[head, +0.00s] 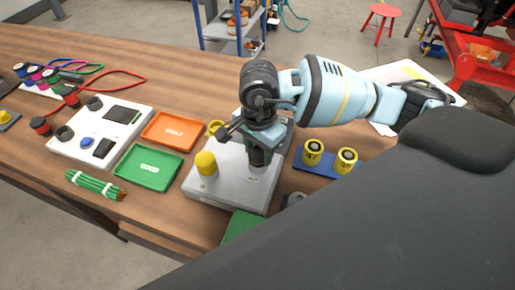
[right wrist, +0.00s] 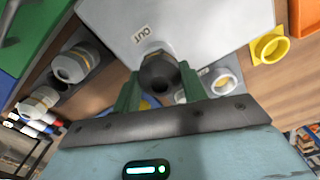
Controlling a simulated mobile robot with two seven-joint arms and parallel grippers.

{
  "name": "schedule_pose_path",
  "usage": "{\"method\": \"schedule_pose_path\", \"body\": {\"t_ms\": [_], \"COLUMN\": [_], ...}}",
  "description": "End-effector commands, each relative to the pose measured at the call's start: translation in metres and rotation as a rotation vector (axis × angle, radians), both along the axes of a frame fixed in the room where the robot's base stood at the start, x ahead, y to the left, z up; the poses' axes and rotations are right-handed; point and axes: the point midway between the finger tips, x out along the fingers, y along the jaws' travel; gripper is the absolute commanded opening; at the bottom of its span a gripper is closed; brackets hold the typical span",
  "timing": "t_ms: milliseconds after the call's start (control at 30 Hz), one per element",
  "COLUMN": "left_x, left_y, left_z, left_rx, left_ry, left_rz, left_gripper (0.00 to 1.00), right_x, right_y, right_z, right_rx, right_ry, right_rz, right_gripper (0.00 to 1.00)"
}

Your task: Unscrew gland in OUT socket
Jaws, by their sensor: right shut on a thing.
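The grey box (head: 228,190) stands on the wooden table, and its top also fills the upper part of the right wrist view (right wrist: 195,25). The OUT label (right wrist: 142,33) is on this top. A dark, round gland (right wrist: 158,72) sits next to the label. My right gripper (head: 260,157) reaches down over the box. In the right wrist view its green fingers (right wrist: 160,84) are shut on the gland, one on each side. The socket under the gland is hidden. My left gripper is not in view.
A yellow cap (head: 205,163) stands on the box's front left. A yellow ring (head: 215,128) lies behind the box. A blue holder (head: 318,163) with two yellow parts is to the right. Orange (head: 176,132) and green (head: 149,167) trays are to the left.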

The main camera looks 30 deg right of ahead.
Motion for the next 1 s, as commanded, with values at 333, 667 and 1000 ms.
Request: {"method": "schedule_pose_path", "body": {"t_ms": [333, 667, 1000], "left_x": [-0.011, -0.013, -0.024], "left_y": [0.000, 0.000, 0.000], "left_z": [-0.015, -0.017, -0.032], "left_rx": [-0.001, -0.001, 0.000], "left_ry": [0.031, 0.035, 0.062], "left_rz": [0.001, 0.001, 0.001], "left_gripper": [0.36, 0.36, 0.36], "right_x": [0.000, -0.001, 0.000], "right_y": [0.000, 0.000, 0.000], "right_z": [-0.002, -0.001, -0.003], "right_rx": [-0.001, 0.000, 0.000], "right_ry": [0.003, 0.002, 0.002], "right_rz": [0.209, 0.257, 0.429], "right_gripper": [0.21, 0.21, 0.21]}}
